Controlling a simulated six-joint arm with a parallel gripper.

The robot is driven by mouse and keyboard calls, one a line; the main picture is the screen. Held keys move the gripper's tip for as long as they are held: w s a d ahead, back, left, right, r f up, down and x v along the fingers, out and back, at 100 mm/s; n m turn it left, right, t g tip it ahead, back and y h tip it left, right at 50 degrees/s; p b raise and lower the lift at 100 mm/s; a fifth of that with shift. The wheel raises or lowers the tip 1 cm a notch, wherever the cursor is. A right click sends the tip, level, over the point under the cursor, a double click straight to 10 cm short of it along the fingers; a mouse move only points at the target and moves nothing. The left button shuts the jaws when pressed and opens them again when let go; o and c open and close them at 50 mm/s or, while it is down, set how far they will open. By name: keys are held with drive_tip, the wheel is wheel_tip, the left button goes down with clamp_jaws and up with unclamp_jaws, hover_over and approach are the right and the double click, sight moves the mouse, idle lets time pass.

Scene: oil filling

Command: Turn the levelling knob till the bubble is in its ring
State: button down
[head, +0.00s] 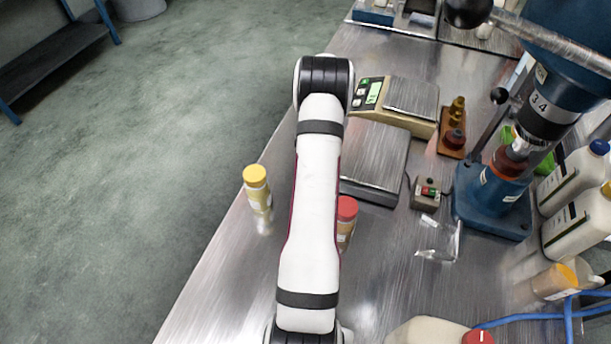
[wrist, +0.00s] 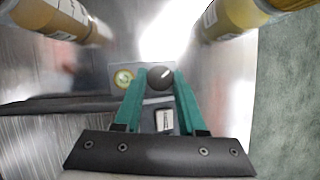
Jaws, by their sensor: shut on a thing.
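In the wrist view the dark round levelling knob (wrist: 160,78) sits between the green fingers of my gripper (wrist: 159,82), which is shut on it. Just left of the knob is the small round bubble level (wrist: 124,78), a yellow-green vial. It is too small to tell where the bubble lies relative to its ring. In the head view my arm hides the gripper, the knob and the level.
A jar with a yellow cap (head: 256,175) and one with a red cap (head: 346,208) stand close by the arm. A metal-topped scale (head: 375,155), a beige balance (head: 410,97) and a blue press (head: 492,200) stand to the right. The table's left edge is near.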

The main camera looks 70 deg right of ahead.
drive_tip(key=m+t, duration=0.1)
drive_tip(key=m, duration=0.2)
drive_tip(key=shift+s+m, duration=0.1)
drive_tip(key=shift+m, duration=0.2)
drive_tip(key=shift+a+m+t+h, duration=0.1)
drive_tip(key=shift+m+t+h, duration=0.55)
drive_tip(key=shift+m, duration=1.05)
drive_tip(key=shift+c, duration=2.4)
unclamp_jaws()
